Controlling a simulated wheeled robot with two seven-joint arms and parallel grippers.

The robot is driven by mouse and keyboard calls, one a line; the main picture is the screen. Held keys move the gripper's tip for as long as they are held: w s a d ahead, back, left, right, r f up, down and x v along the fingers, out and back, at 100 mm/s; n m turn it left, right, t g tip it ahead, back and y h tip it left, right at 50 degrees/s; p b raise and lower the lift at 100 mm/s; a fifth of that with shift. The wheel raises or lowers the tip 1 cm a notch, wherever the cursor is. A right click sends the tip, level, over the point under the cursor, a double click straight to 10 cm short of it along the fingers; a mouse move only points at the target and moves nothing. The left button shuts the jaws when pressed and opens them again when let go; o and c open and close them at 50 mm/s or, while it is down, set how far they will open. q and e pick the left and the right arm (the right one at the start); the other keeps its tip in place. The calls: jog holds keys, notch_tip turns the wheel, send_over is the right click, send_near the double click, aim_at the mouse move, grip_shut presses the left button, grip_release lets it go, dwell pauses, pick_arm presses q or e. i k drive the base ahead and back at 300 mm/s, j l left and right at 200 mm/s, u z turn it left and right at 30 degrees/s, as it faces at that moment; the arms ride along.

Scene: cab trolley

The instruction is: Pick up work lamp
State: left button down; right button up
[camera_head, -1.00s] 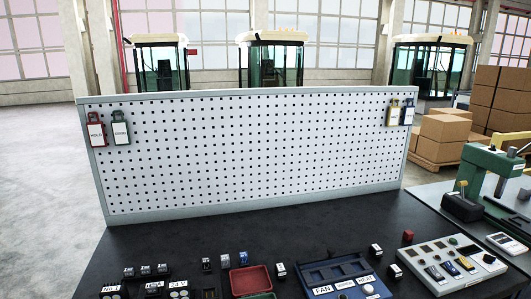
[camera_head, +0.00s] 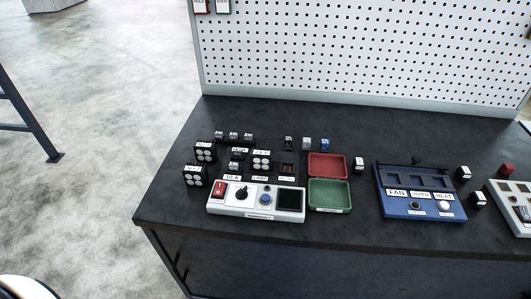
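Several small black blocks with pale round lenses, which look like work lamps, stand at the left of the dark table (camera_head: 330,120). One lamp-like block (camera_head: 205,152) is at the left, another (camera_head: 194,176) is just nearer the front edge, and a third (camera_head: 262,161) lies flatter to the right, beside a label. Which one is the work lamp I cannot tell for certain. Neither of my grippers is in view.
A white control box (camera_head: 256,212) with a red switch and knob stands near the front edge. Red (camera_head: 327,165) and green (camera_head: 329,195) trays and a blue panel (camera_head: 418,207) lie to its right. A pegboard (camera_head: 370,60) stands behind. Open floor is at the left.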

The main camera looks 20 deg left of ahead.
aim_at(261, 160)
jog(key=j+z, duration=0.3)
jog(key=j, duration=1)
